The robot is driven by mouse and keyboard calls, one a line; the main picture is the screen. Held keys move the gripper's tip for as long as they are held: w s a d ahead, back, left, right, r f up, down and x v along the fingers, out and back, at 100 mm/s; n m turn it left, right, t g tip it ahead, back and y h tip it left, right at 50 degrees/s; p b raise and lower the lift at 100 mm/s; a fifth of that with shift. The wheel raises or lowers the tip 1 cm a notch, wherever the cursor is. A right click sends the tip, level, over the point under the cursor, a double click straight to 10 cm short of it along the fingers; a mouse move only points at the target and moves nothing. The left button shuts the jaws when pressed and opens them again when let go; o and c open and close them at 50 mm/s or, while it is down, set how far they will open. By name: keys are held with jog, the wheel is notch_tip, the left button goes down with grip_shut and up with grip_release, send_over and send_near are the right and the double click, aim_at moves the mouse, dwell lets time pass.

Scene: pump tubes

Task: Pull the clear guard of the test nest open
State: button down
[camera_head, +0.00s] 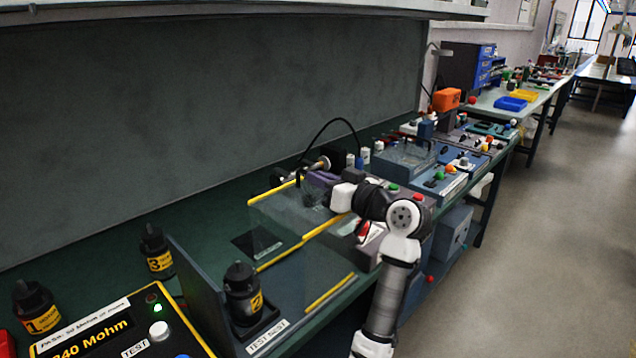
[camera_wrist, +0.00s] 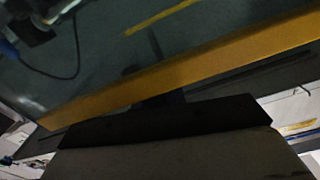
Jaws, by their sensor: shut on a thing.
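The test nest (camera_head: 206,310) is a grey-blue box at the front of the bench, with a "TEST NEST" label. Its clear guard (camera_head: 285,222) is a see-through panel with yellow edge strips, hard to make out against the dark bench. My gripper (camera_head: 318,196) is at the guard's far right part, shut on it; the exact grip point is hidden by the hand. In the wrist view a yellow edge strip (camera_wrist: 190,75) crosses the picture just beyond my dark gripper (camera_wrist: 170,118). A black bottle marked 2 (camera_head: 243,292) stands upright in the nest.
Black bottles marked 3 (camera_head: 156,252) and 1 (camera_head: 37,308) stand to the left. Devices with coloured buttons (camera_head: 440,180) crowd the bench behind my arm. The floor (camera_head: 540,240) at the right is clear.

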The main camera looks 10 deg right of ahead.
jog(key=shift+r, duration=0.1)
jog(key=c, duration=1.5)
grip_release()
jog(key=b+v, duration=0.3)
jog(key=v, duration=1)
jog(key=shift+s+d, duration=0.2)
jog(key=shift+s, duration=0.2)
